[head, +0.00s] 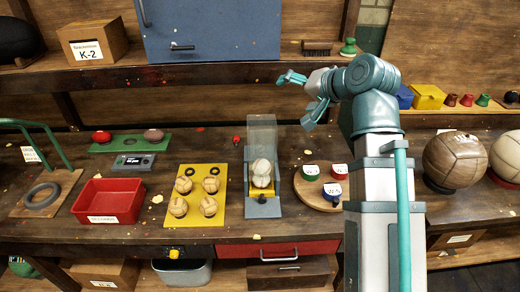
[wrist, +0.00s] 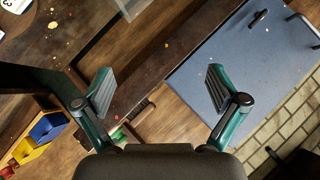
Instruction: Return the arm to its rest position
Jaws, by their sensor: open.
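My arm (head: 372,90) is raised over the right part of the workbench and bends to the left at the top. My gripper (head: 303,94) is in the air in front of the wall shelf, well above the bench. Its two fingers are spread wide with nothing between them. The wrist view also shows my gripper (wrist: 160,87) open and empty, with the shelf edge and the blue cabinet door beyond it. No ball is touching the gripper.
The bench (head: 120,230) holds a yellow board (head: 190,219) with several small balls, a grey-yellow stand (head: 263,208) with a clear panel, a round wooden tray (head: 309,190) and a red bin (head: 108,200). Large leather balls (head: 455,160) sit at right. The shelf (head: 200,73) runs behind my gripper.

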